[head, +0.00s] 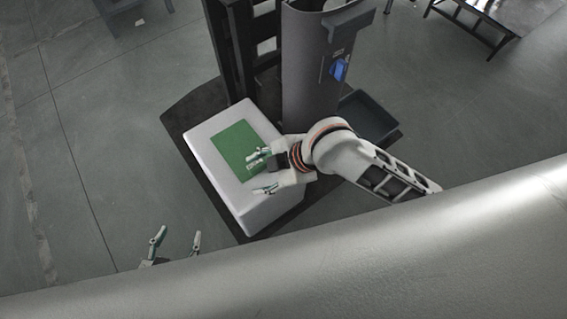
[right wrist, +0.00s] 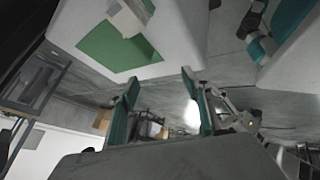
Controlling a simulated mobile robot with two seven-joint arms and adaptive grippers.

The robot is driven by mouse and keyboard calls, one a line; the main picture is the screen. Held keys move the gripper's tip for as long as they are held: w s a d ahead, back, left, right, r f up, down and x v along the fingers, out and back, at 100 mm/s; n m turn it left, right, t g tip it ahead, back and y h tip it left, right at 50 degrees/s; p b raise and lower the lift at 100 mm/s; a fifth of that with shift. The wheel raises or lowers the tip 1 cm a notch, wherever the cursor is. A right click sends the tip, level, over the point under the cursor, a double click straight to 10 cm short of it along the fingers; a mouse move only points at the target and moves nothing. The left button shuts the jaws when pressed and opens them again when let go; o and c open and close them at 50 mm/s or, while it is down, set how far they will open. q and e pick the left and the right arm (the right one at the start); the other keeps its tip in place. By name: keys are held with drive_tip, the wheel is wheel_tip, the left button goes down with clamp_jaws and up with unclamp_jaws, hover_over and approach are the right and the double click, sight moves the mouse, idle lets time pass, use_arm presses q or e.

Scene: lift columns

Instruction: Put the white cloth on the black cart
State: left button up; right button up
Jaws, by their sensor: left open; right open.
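I cannot make out a white cloth in either view. The black cart (head: 185,104) is most likely the dark flat base with uprights in the middle of the head view. A white box (head: 258,203) with a green rectangle (head: 236,146) on its top stands on it. My right gripper (head: 263,172) is open and empty, over or beside the right part of the box top; contact is unclear. Its fingers also show in the right wrist view (right wrist: 160,88). My left gripper (head: 178,237) is open and empty, low at the left, apart from the box, its base hidden.
A grey column (head: 310,75) with a blue part (head: 338,69) rises behind the box. A dark tray (head: 368,117) lies right of it. A dark table (head: 490,18) stands at the upper right. The grey floor (head: 105,130) at the left is clear.

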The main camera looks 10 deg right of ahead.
drive_tip(key=shift+w+a+n+g, duration=0.25)
drive_tip(key=shift+a+n+g, duration=0.1)
drive_tip(key=shift+n+g, duration=0.65)
drive_tip(key=shift+n, duration=0.2)
drive_tip(key=d, duration=0.1)
drive_tip(key=w+d+n+g+h, duration=0.1)
drive_tip(key=d, duration=0.1)
drive_tip(key=w+d+g, duration=0.1)
drive_tip(key=shift+d+n, duration=0.15)
drive_tip(key=shift+n, duration=0.15)
drive_tip(key=w+d+r+g+h, duration=0.1)
drive_tip(key=w+d+r+g, duration=0.15)
drive_tip(key=d, duration=0.35)
drive_tip(key=shift+t, duration=0.45)
drive_tip(key=x, duration=0.2)
drive_tip(key=b+x, duration=0.1)
drive_tip(key=x, duration=0.2)
drive_tip(key=b+x, duration=0.1)
drive_tip(key=x, duration=0.2)
drive_tip(key=shift+w+d+f, duration=0.15)
drive_tip(key=shift+d+f, duration=0.05)
drive_tip(key=shift+d, duration=0.05)
drive_tip(key=shift+r, duration=0.1)
drive_tip(key=c, duration=1.3)
